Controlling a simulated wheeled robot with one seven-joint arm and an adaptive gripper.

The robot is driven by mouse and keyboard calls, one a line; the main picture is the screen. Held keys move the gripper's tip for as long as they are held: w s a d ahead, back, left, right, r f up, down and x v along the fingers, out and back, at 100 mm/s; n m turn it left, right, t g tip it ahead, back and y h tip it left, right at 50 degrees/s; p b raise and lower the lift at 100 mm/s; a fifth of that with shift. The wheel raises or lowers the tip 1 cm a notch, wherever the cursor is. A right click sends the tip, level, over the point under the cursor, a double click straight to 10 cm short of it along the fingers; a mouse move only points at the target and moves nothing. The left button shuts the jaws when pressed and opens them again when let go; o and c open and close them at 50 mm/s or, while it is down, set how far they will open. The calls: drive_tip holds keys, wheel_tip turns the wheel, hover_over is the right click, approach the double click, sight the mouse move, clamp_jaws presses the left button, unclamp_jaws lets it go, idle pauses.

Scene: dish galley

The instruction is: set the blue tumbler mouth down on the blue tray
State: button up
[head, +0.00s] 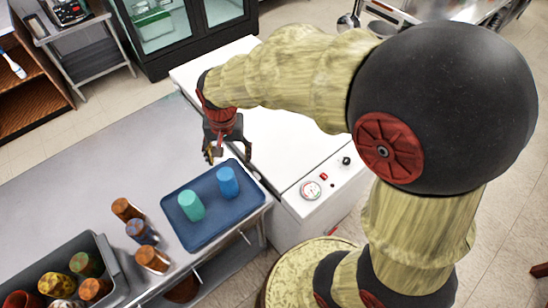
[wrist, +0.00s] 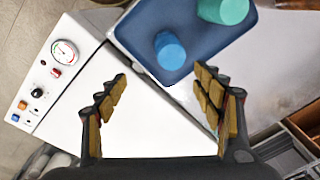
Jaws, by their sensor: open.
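The blue tumbler (head: 228,183) stands on the blue tray (head: 196,240), toward its far right corner. Its upper end looks like a flat, closed face, so it appears mouth down. It also shows in the wrist view (wrist: 170,52), standing on the tray (wrist: 143,28). A teal tumbler (head: 191,206) stands beside it on the tray, apart from it. My gripper (head: 228,154) is open and empty, beyond the tray's far edge and apart from the blue tumbler. In the wrist view both fingers (wrist: 162,77) are spread with nothing between them.
Several patterned tumblers, one of them orange-brown (head: 126,209), stand left of the tray on the metal counter (head: 70,190). A grey bin (head: 113,264) holds more cups. A white machine (head: 290,150) with a gauge adjoins the counter.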

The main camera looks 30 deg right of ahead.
drive_tip(key=s+d+r+n+t, duration=0.2)
drive_tip(key=s+d+r, duration=0.1)
drive_tip(key=s+r, duration=0.4)
drive_tip(key=s+d+r+n+t, duration=0.2)
drive_tip(key=s+d+r+n, duration=0.1)
drive_tip(key=s+r, duration=0.4)
drive_tip(key=shift+s+d+r+n, duration=0.3)
drive_tip(key=shift+s+d, duration=0.35)
drive_tip(key=shift+s, duration=0.55)
wheel_tip(320, 180, down, 5)
drive_tip(key=b, duration=0.4)
drive_tip(key=shift+r+b, duration=0.15)
drive_tip(key=shift+b, duration=0.15)
drive_tip(key=shift+r, duration=0.2)
drive_tip(key=shift+c, duration=0.2)
